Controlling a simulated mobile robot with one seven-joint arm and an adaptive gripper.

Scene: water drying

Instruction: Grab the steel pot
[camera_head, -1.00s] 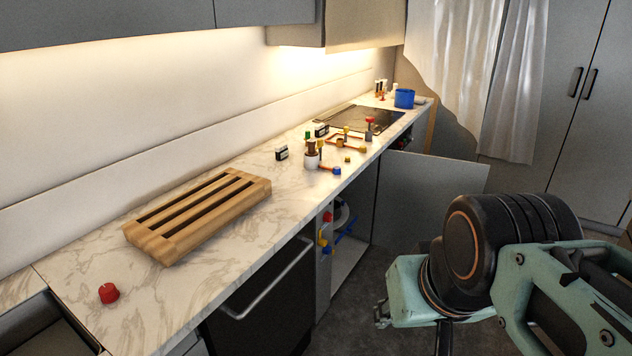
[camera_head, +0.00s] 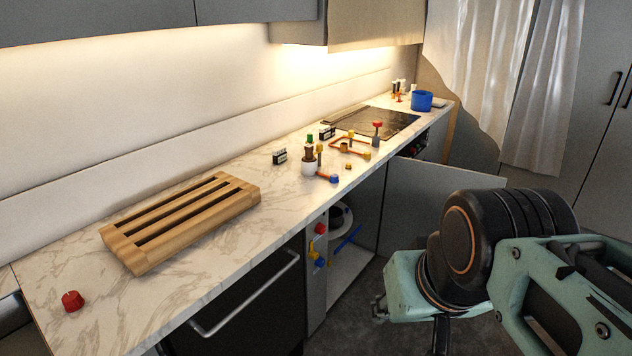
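I cannot make out a clear steel pot. A rounded pale and dark object (camera_head: 338,217) is partly visible inside the open cabinet under the counter; its kind is unclear. A blue pot-like container (camera_head: 422,101) stands upright at the far end of the counter, beyond the hob. My teal and black arm fills the lower right, in front of the open cabinet door and apart from the counter. No gripper fingers can be made out.
The marble counter (camera_head: 225,250) holds a wooden slatted rack (camera_head: 150,247), a red knob (camera_head: 72,301) and several small coloured parts near the hob (camera_head: 375,121). The open cabinet door (camera_head: 445,190) juts out past the counter. Blue and yellow fittings (camera_head: 320,252) show at the cabinet opening.

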